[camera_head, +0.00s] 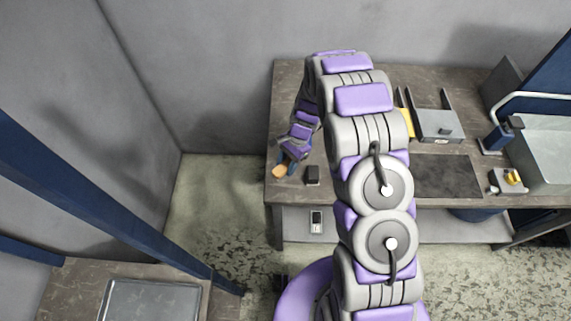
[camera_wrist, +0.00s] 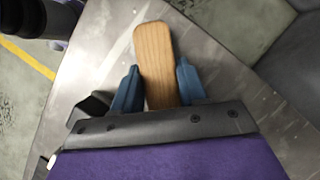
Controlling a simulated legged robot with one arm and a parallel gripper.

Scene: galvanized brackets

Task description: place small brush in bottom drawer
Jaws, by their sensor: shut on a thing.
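My gripper (camera_wrist: 156,88) is shut on a light wooden piece, the small brush (camera_wrist: 155,55), which sticks out beyond the two blue fingers in the wrist view. Its bristles are not visible. In the head view my gripper (camera_head: 288,160) is over the left front part of the workbench, with the tan end of the brush (camera_head: 280,171) near the bench edge.
The workbench (camera_head: 285,100) has a small dark block (camera_head: 312,174) close to my gripper. A sink (camera_head: 545,150) with a faucet and a yellow item (camera_head: 513,176) are at the right. A small device (camera_head: 316,221) lies on the lower shelf. Open floor (camera_head: 205,200) is on the left.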

